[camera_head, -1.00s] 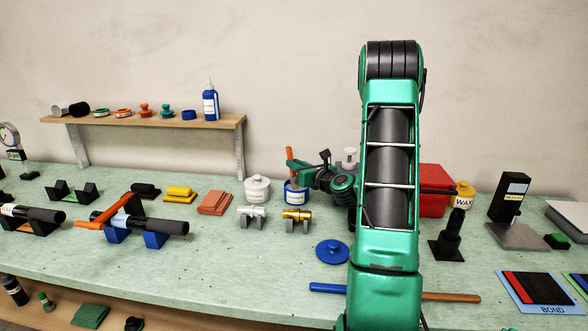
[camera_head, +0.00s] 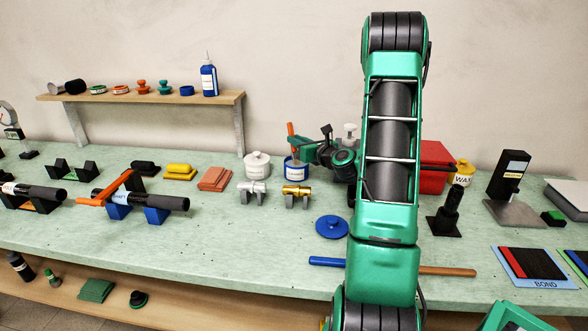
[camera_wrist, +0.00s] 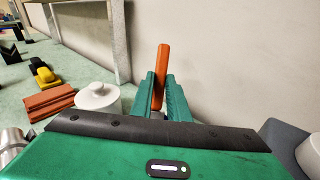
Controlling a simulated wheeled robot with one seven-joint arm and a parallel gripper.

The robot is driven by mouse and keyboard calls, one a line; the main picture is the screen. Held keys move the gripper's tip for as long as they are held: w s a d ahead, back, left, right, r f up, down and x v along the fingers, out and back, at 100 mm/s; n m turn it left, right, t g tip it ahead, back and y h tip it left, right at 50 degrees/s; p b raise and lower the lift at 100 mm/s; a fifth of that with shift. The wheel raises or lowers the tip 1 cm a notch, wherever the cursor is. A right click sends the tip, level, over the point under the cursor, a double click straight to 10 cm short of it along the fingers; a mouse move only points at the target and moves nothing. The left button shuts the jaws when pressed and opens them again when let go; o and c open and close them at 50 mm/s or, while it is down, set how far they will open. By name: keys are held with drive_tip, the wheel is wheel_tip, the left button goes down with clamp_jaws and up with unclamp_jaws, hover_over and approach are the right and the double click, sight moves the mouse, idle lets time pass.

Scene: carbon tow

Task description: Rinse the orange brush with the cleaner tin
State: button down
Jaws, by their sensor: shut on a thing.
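The orange brush (camera_head: 291,131) stands nearly upright, its handle held by my gripper (camera_head: 294,145). In the wrist view the orange handle (camera_wrist: 161,77) rises between the two green fingers of my gripper (camera_wrist: 160,95), which are shut on it. The blue cleaner tin (camera_head: 296,170) with a white label stands on the bench directly below the fingers. The brush's lower end is hidden, and it seems to be inside the tin's mouth. A round blue lid (camera_head: 332,227) lies on the bench in front of the tin.
A white lidded pot (camera_head: 257,165) stands just left of the tin. Silver (camera_head: 252,192) and brass (camera_head: 297,195) fittings sit in front. A red box (camera_head: 433,178) and yellow wax tin (camera_head: 461,172) are to the right. A shelf (camera_head: 150,97) is at the back left.

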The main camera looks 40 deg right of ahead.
drive_tip(key=shift+d, duration=0.3)
drive_tip(key=shift+a, duration=0.1)
drive_tip(key=shift+a, duration=1.1)
drive_tip(key=shift+d, duration=1.25)
drive_tip(key=shift+r, duration=0.1)
wheel_tip(320, 180, up, 7)
idle(0.7)
